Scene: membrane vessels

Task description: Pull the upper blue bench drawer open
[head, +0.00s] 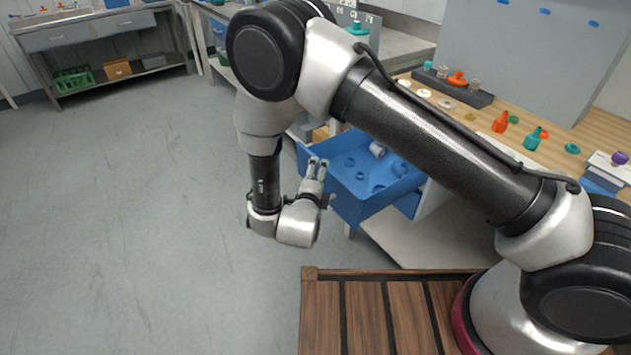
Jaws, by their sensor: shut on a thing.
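The upper blue bench drawer (345,205) stands pulled out from under the wooden bench top. Its inside shows, with several blue round parts and a grey cylindrical piece (377,150) in it. My gripper (318,168) is at the drawer's front, on the left side in the head view, with its fingers pointing up. It is shut on the drawer's handle, which is mostly hidden by the fingers. Part of another blue front (408,205) shows below and to the right of the open drawer.
The wooden bench top (560,140) holds orange and teal fittings, pale rings and a dark rack (455,88). A slatted wooden deck (370,310) is in front. The grey floor (140,200) left of the drawer is clear. A side bench (100,30) stands at the far left.

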